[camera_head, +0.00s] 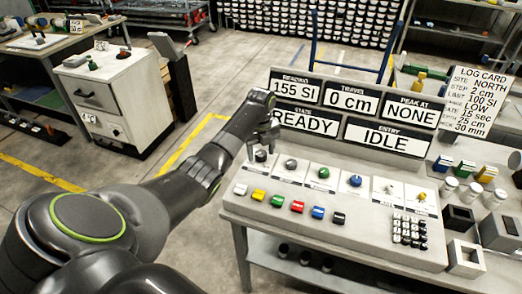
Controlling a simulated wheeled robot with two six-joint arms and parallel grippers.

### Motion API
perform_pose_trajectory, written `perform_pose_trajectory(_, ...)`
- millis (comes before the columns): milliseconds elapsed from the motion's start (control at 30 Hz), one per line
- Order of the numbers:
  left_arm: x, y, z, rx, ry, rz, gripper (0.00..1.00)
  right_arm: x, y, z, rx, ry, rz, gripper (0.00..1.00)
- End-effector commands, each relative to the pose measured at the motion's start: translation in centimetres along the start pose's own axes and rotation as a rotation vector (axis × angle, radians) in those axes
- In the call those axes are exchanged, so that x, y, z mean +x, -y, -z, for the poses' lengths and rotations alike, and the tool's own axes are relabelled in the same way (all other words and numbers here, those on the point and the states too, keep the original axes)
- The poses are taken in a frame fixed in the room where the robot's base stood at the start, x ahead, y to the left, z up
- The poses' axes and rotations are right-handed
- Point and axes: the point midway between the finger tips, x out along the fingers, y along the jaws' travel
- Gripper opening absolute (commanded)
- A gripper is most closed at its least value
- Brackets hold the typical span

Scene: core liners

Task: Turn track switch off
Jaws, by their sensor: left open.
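A grey console (340,235) carries a row of controls on white plates. At the left end a dark knob (260,156) sits right under my left gripper (262,143), which is open above it. Contact between them cannot be told. Further right are a grey knob (291,164), a green knob (324,173) and a blue knob (355,181). Two small switches (389,188) (421,196) stand at the right end. The plate labels are too small to read, so I cannot tell which control is the track switch. My right gripper is not in view.
Several coloured buttons (297,207) line the console's front, with a black keypad (409,230) to the right. Display panels (383,138) reading READY and IDLE stand behind. A log card (473,99), jars (472,191) and boxes (466,258) are at the right. A white cabinet (113,95) stands back left.

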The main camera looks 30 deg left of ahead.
Motion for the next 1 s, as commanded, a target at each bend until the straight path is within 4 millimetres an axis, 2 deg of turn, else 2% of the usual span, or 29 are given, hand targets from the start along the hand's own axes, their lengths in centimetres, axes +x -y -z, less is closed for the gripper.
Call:
perform_pose_trajectory(200,0.1,0.0,0.0,0.0,0.0,0.0,0.57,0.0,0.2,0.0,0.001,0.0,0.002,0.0)
perform_pose_trajectory(533,0.1,0.0,0.0,0.0,0.0,-0.001,0.14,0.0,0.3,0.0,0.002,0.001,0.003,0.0)
perform_pose_trajectory(767,-0.1,0.0,0.0,-0.016,-0.001,-0.001,0.12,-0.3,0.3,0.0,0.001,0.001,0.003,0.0)
perform_pose_trajectory(1000,-0.3,0.0,0.0,-0.113,-0.002,-0.002,0.12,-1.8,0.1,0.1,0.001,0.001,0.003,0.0)
